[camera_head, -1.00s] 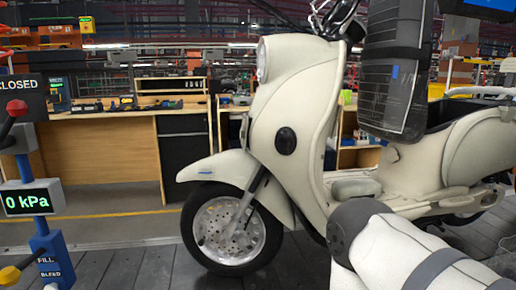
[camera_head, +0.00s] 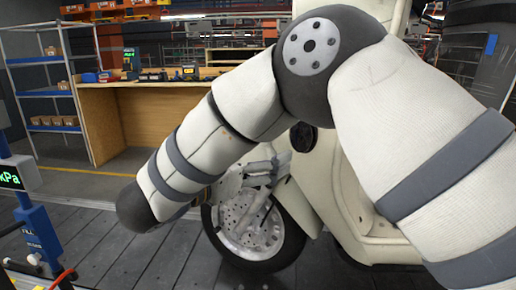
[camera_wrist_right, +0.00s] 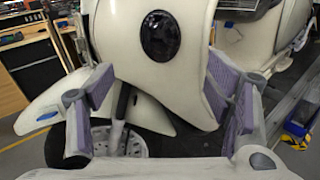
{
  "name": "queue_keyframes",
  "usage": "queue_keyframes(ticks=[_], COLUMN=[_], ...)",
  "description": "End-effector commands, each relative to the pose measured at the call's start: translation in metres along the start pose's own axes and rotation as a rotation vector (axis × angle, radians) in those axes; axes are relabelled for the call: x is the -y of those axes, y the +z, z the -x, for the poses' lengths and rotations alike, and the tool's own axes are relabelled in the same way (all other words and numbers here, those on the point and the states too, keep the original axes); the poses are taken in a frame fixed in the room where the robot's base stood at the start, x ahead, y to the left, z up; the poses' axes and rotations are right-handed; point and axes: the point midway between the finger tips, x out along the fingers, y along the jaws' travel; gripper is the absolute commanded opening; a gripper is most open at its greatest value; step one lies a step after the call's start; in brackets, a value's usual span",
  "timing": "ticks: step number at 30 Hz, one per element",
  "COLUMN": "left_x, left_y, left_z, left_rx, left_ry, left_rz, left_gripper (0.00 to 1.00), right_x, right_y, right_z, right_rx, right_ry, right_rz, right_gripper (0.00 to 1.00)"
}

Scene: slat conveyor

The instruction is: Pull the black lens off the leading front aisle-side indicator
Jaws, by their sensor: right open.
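The black lens (camera_head: 303,137) is a dark oval on the scooter's cream front bodywork. In the head view it sits just below my right arm's elbow, which partly crowds it. In the right wrist view the lens (camera_wrist_right: 160,35) shows whole at the top centre, above and beyond the fingers. My right gripper (camera_head: 272,168) shows small in front of the scooter, below and left of the lens. In the right wrist view the gripper (camera_wrist_right: 165,80) is open, its two purple-padded fingers wide apart with nothing between them. My left gripper is not in view.
The front wheel (camera_head: 250,228) and cream fender (camera_wrist_right: 45,112) are close to the gripper. A wooden bench (camera_head: 110,130) and a blue shelf rack (camera_head: 45,92) stand behind. A pressure display post (camera_head: 30,220) is at far left.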

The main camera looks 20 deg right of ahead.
Motion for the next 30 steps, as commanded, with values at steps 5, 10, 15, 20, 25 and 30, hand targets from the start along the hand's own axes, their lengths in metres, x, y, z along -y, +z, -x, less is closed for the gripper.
queue_keyframes(ticks=[5, 10, 15, 20, 25, 30], left_x=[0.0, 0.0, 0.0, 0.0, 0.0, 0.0], left_y=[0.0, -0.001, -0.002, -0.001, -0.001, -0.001], left_z=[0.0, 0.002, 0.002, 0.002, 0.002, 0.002], left_rx=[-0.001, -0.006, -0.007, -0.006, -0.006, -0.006], left_ry=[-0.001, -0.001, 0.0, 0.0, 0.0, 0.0], left_rz=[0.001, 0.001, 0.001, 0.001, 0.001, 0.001], left_gripper=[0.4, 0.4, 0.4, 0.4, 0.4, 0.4], right_x=[0.002, 0.003, 0.004, 0.004, 0.003, 0.003], right_y=[0.005, 0.005, 0.004, 0.004, 0.004, 0.004], right_z=[-0.011, -0.052, -0.091, -0.113, -0.119, -0.119], right_rx=[0.001, 0.0, 0.001, 0.0, 0.0, 0.0], right_ry=[-0.021, -0.02, -0.019, -0.016, -0.014, -0.014], right_rz=[-0.044, -0.041, -0.04, -0.038, -0.037, -0.037], right_gripper=[0.73, 0.73, 0.73, 0.73, 0.73, 0.73])
